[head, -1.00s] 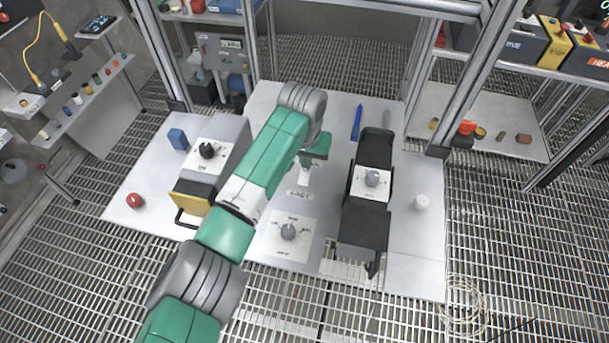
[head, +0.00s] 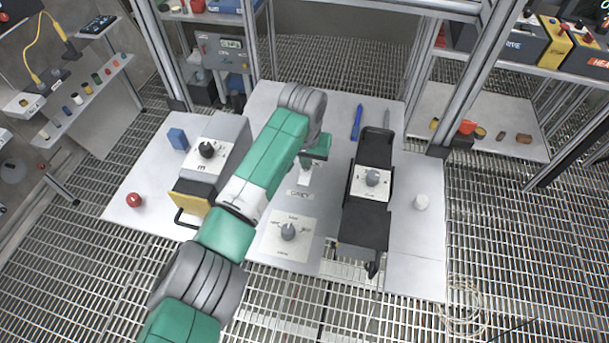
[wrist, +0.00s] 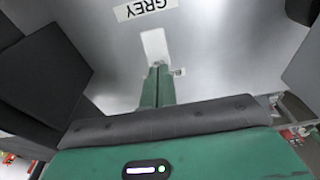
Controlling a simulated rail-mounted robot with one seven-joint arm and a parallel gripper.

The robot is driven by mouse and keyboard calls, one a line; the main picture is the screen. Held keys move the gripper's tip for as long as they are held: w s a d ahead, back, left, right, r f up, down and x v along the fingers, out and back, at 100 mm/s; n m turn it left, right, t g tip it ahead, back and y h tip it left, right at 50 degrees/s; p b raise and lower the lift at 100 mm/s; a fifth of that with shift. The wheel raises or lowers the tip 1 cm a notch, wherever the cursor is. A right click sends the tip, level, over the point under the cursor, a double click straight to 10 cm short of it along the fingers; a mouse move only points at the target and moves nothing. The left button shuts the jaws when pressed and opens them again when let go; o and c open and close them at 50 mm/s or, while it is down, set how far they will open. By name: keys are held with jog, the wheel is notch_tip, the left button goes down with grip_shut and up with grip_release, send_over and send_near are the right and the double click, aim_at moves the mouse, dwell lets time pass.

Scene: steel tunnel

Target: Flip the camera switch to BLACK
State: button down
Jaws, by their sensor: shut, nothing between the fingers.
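My gripper shows in the wrist view (wrist: 158,70) with its green fingers shut together and nothing between them. In the head view my gripper (head: 308,165) points down over the middle of the table. A plain white rectangular piece (wrist: 154,45) lies just ahead of the fingertips; it also shows in the head view (head: 304,178). I cannot tell whether the fingers touch it, or whether it is the camera switch. A white label reading GREY (wrist: 145,8) sits beyond it and also shows in the head view (head: 299,194). I see no BLACK label.
A yellow-and-grey box with a black knob (head: 206,150) stands left. A black device with a grey knob (head: 372,178) stands close right. A white dial plate (head: 270,245) is in front.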

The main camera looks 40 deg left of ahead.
aim_at(306, 171)
jog(key=shift+f+b, duration=0.3)
jog(key=shift+f, duration=0.55)
dwell(0.3)
notch_tip(306, 171, up, 7)
jog(key=p, duration=0.7)
jog(key=shift+r, duration=0.15)
